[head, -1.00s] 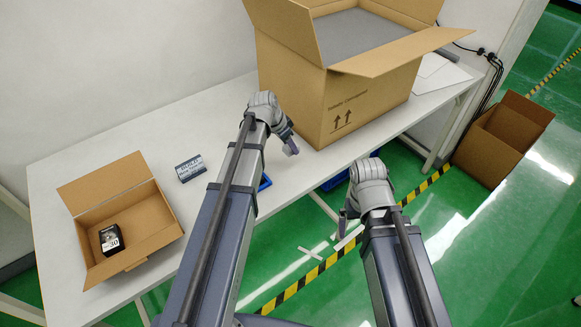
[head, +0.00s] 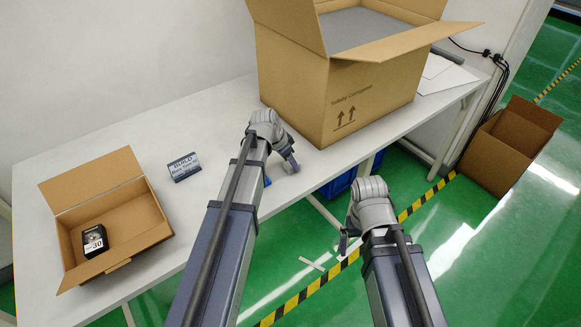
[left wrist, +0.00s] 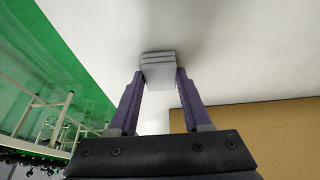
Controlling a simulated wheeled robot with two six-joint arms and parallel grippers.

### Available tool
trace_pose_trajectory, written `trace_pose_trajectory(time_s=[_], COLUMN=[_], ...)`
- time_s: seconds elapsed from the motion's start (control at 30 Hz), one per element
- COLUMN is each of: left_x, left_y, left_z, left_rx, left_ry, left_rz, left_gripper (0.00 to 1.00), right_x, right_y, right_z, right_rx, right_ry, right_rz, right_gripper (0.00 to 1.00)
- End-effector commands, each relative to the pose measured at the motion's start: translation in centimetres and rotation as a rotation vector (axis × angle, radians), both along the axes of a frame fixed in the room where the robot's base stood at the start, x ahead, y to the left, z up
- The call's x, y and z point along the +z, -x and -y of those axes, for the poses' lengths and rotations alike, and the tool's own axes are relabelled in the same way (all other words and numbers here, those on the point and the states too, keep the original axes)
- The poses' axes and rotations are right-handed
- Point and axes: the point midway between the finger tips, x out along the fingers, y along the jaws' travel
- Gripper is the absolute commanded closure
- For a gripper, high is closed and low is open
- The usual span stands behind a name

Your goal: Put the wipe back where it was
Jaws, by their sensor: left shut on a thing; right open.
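The wipe (left wrist: 158,70) is a small folded, layered light-grey cloth. In the left wrist view it sits between the two fingertips of my left gripper (left wrist: 160,82), which is shut on it. In the head view my left gripper (head: 290,163) points down at the white table (head: 225,110), just in front of the large carton, with the wipe barely visible at its tips. I cannot tell whether the wipe touches the table. My right gripper (head: 346,240) is open and empty, over the floor beyond the table's front edge.
A large open carton (head: 365,100) stands at the back right. A blue bin (head: 338,186) shows below the table.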

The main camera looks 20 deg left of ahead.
Motion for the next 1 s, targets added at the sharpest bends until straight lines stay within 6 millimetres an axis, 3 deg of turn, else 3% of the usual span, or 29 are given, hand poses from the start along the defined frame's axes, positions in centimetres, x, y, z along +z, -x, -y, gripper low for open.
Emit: trace_pose_trajectory(time_s=[0.37,0.4,0.63,1.0], left_x=[-0.44,-0.29,-0.26,0.04], left_y=[0.00,0.00,0.01,-0.01], left_z=[0.00,0.00,0.01,0.00], left_rx=[0.000,0.000,0.000,0.000], left_ry=[0.000,0.000,0.000,0.000], left_rz=[0.000,0.000,0.000,0.000], left_gripper=[0.96,0.48,0.22,0.21], right_x=[-0.44,-0.29,-0.26,0.03], right_y=[0.00,0.00,-0.01,0.00], right_z=[0.00,0.00,0.00,0.00], right_rx=[0.000,0.000,0.000,0.000], right_ry=[0.000,0.000,0.000,0.000], right_rz=[0.000,0.000,0.000,0.000], right_gripper=[0.00,0.00,0.00,0.00])
